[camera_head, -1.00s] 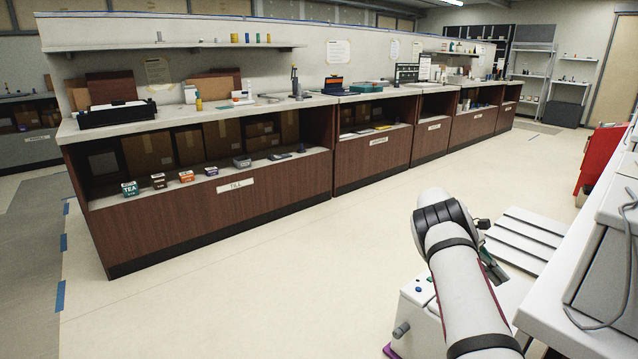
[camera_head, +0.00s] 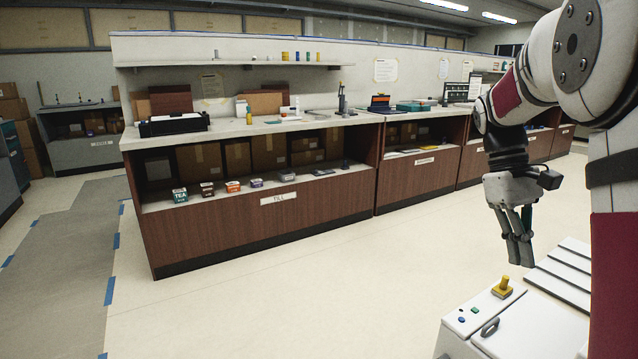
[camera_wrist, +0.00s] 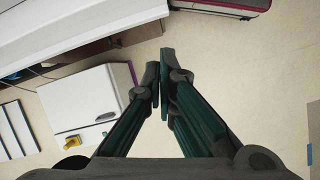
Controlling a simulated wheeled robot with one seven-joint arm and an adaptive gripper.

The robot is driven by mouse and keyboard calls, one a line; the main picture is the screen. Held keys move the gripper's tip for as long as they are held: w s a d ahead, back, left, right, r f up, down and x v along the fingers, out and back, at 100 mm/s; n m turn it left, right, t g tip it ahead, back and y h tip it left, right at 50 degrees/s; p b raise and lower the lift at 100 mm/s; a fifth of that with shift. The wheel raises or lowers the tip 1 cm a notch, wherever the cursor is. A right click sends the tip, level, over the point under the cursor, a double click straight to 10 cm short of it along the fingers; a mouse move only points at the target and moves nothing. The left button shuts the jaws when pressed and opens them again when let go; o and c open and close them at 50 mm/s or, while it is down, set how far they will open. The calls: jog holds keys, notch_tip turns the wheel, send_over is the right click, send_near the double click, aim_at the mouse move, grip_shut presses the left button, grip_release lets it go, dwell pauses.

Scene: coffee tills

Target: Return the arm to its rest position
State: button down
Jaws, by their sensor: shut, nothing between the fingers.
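My gripper (camera_head: 522,258) hangs from my raised arm at the right of the head view, fingers pointing down, above the floor and my own base. In the wrist view my gripper (camera_wrist: 160,85) has its fingertips together, with nothing between them and open floor beyond. The arm is bent, with its upper links close to the head camera, and they hide part of the counters at the right.
A long wood-fronted counter (camera_head: 240,228) stands across the floor, with boxes and tins on its shelf. A black tray (camera_head: 174,124) sits on its top. The floor (camera_head: 300,300) before the counter is clear. Blue tape marks the floor at left.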

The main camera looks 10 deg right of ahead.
jog(key=s+a+r+t+y, duration=0.1)
jog(key=s+a+r+t, duration=0.25)
jog(key=s+a, duration=1.05)
jog(key=s+a+f+m+t, duration=0.1)
jog(key=s+a+f, duration=0.25)
jog(key=s, duration=0.35)
jog(key=s+a+f+t, duration=0.1)
jog(key=s+a+f, duration=0.25)
jog(key=s, duration=0.25)
notch_tip(320, 180, up, 30)
jog(key=t+p, duration=0.3)
jog(key=p, duration=2.4)
jog(key=shift+f, duration=0.15)
jog(key=shift+w, duration=0.1)
